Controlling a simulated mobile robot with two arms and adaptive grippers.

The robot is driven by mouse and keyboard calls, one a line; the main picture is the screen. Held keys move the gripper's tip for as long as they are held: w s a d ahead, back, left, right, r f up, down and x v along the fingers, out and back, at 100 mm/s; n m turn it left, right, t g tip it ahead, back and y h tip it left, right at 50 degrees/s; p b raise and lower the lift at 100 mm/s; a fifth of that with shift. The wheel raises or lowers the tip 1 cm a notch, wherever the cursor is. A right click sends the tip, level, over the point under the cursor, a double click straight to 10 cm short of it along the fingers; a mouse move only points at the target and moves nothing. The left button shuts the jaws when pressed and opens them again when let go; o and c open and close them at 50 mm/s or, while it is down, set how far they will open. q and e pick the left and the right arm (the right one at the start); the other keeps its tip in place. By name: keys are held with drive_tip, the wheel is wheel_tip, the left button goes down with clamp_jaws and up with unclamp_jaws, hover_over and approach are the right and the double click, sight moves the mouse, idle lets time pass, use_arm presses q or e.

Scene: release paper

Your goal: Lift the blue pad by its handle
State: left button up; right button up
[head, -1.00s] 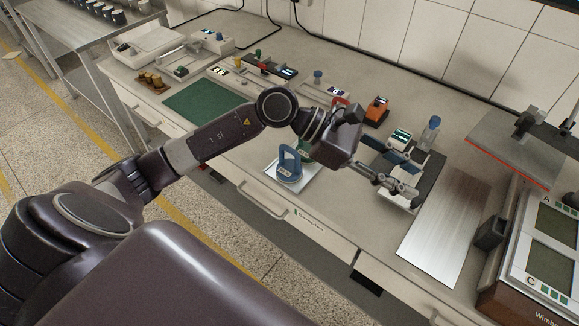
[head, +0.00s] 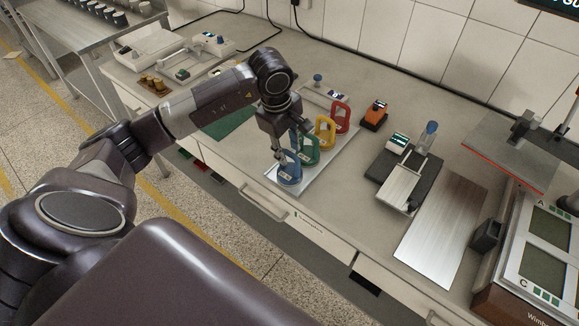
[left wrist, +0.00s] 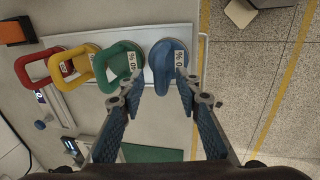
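The blue pad (head: 289,174) has a round base and a loop handle. It stands at the near end of a white tray (head: 318,166), in a row with a green pad (head: 307,150), a yellow pad (head: 325,131) and a red pad (head: 341,115). My left gripper (head: 287,150) is just above and beside the blue pad's handle. In the left wrist view, the blue pad (left wrist: 168,62) lies ahead of the open fingers (left wrist: 158,92), with nothing visibly gripped. The fingers partly overlap the green pad's edge in that view. My right gripper is not in view.
An orange device (head: 375,115) and a dark scale-like device (head: 404,178) stand right of the tray. A metal plate (head: 441,233) lies farther right. A green mat (head: 229,121) is partly behind my arm. The counter's front edge runs close to the blue pad.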

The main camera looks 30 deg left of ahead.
sight(290, 164)
use_arm(q)
drive_tip(key=shift+w+d+f, duration=0.1)
drive_tip(key=shift+w+f, duration=0.1)
drive_tip(key=shift+f, duration=0.95)
clamp_jaws()
drive_tip(key=shift+w+r, duration=0.1)
drive_tip(key=shift+w, duration=0.05)
